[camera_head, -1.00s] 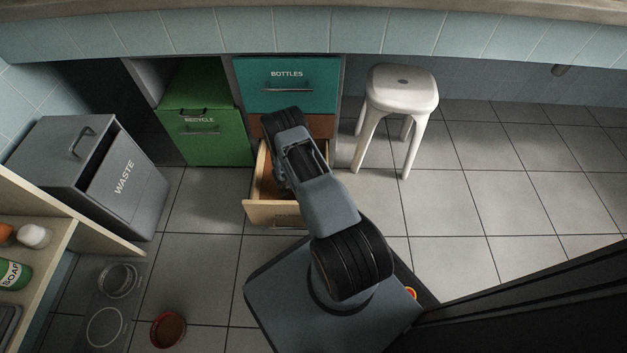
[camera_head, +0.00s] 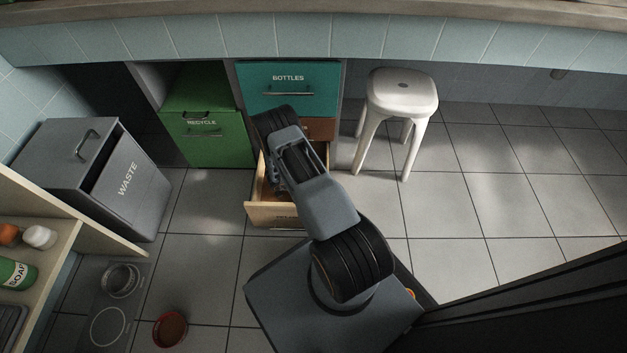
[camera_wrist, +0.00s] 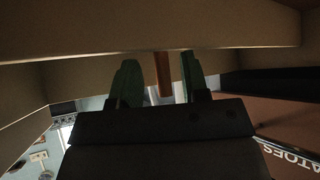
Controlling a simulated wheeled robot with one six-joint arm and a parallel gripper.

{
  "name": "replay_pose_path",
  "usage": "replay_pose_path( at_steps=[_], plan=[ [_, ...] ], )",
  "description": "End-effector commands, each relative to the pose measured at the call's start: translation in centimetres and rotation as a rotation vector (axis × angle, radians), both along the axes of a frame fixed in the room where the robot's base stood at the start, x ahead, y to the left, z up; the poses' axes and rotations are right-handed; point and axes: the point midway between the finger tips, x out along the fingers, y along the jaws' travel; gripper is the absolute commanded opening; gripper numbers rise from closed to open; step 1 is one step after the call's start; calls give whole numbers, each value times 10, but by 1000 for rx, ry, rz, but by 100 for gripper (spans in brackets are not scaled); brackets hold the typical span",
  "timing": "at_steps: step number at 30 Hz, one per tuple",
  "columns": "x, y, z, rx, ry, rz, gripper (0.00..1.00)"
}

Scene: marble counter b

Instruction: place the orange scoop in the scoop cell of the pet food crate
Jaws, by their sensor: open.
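In the wrist view my gripper (camera_wrist: 158,60) shows two green fingers set apart, open. A narrow orange-brown upright bar (camera_wrist: 164,76) stands between them, nearer the right finger. It looks like part of the orange scoop, but the rest is hidden and I cannot tell whether a finger touches it. In the head view my arm reaches into the open wooden drawer (camera_head: 273,213) under the bottles front, and its own links hide my gripper. I cannot make out the pet food crate or its scoop cell.
A teal bottles front (camera_head: 288,90) is above the drawer, with a green recycle bin (camera_head: 205,135) left of it. A white stool (camera_head: 402,95) stands right. A grey waste bin (camera_head: 95,180), a red bowl (camera_head: 170,328) and a metal bowl (camera_head: 121,280) are left.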

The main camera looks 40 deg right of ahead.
Motion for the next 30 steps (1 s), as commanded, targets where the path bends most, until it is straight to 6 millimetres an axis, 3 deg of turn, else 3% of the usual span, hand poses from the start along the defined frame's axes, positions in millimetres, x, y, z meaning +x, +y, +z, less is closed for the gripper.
replay_pose_path(
  at_steps=[1,6,15,20,23,27,30],
  plan=[
    [2,8,13,0,-2,4,42],
    [3,31,35,0,-2,4,42],
    [5,55,57,2,-3,4,42],
    [32,65,84,52,-69,80,42],
    [70,80,125,138,-162,220,42],
    [115,119,212,294,-288,514,42],
    [121,151,276,392,-326,738,42]
  ],
)
